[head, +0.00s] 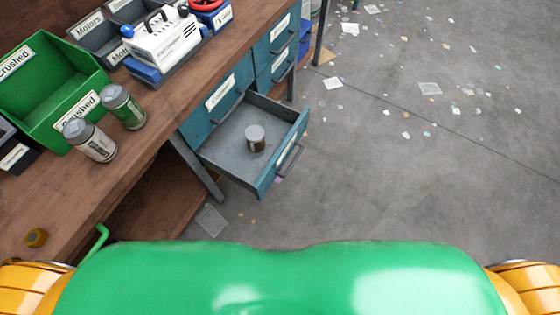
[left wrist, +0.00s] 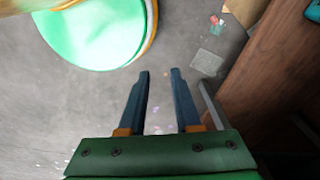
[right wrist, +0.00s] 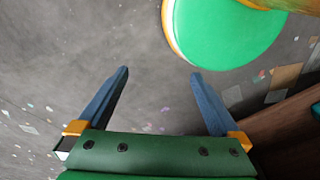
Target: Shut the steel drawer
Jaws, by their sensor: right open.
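The steel drawer (head: 225,153) is pulled out of the blue-green cabinet under the bench in the head view. Its front panel with a handle (head: 290,160) faces right, and a small lidded jar (head: 255,139) stands inside it. Neither gripper shows in the head view. My left gripper (left wrist: 159,72) is open and empty over the floor in the left wrist view, with a bench leg to its right. My right gripper (right wrist: 159,72) is open and empty over the floor in the right wrist view. Neither touches the drawer in these views.
On the wooden bench (head: 130,145) stand a green "Crushed" bin (head: 30,55), two jars (head: 90,140), grey bins and a white machine (head: 160,40). Other closed drawers (head: 272,45) sit beyond the open one. The floor to the right is clear except for scattered scraps.

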